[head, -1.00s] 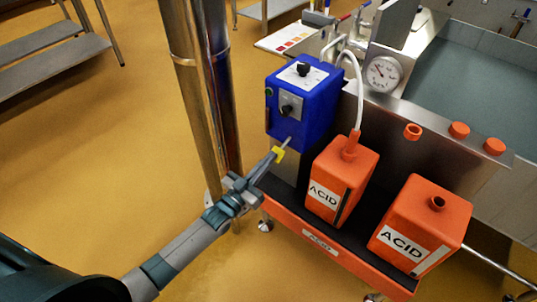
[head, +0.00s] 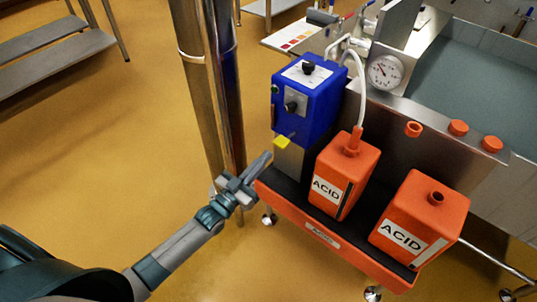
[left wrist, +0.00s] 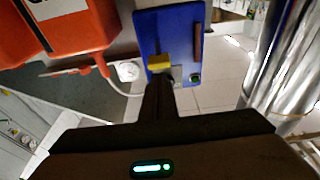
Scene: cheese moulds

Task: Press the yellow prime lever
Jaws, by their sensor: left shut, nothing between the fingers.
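The blue pump box (head: 310,100) has dark knobs on its top and front and stands at the back end of the orange cart. The yellow prime lever (head: 282,142) sticks out low on its front. My left gripper (head: 267,157) is shut and empty, its tips just below and left of the lever in the head view, with a small gap between. In the left wrist view the yellow lever (left wrist: 159,62) lies against the blue box (left wrist: 172,25), just beyond the dark fingers (left wrist: 159,88). My right gripper is not in view.
Two orange acid canisters (head: 343,178) (head: 418,222) stand on the orange cart (head: 335,243), right of the pump. A white hose runs from the pump to the nearer one. A shiny steel post (head: 208,95) rises left of my gripper. A steel vat stands behind.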

